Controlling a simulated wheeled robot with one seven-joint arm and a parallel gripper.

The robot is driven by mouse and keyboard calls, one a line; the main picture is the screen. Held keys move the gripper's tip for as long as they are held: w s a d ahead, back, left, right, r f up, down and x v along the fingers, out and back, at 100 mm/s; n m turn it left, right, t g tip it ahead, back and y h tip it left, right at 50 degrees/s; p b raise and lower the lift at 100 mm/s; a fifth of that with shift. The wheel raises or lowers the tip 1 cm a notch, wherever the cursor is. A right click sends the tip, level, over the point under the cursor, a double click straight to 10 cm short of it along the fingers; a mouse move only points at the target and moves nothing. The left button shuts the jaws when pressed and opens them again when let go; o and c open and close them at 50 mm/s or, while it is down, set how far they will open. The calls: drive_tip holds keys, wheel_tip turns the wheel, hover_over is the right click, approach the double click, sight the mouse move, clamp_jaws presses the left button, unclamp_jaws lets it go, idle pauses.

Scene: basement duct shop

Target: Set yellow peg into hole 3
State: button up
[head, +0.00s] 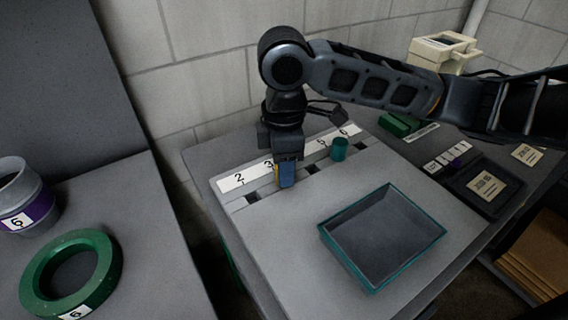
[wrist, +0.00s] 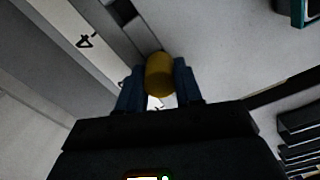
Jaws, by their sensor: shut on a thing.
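My gripper (head: 286,180) points down over the row of holes, with its blue fingers near the 3 on the label strip (head: 234,182). In the wrist view my gripper (wrist: 159,88) is shut on the yellow peg (wrist: 159,74), a short cylinder between the fingers. In the head view the fingers hide most of the peg. I cannot tell whether its lower end touches the board. A dark square hole (head: 252,198) shows below the 2, and another hole (head: 311,168) shows right of the gripper. The 4 label (wrist: 85,41) shows in the wrist view.
A teal peg (head: 339,149) stands upright near the 5 and 6 labels. An empty teal-rimmed tray (head: 345,262) lies on the table in front. A green ring (head: 103,272) and a purple-banded roll (head: 38,207) lie at left. A dark box (head: 466,195) is at right.

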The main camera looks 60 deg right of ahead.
drive_tip(key=shift+f, duration=0.3)
drive_tip(key=o, duration=1.1)
drive_tip(key=shift+r, duration=3.95)
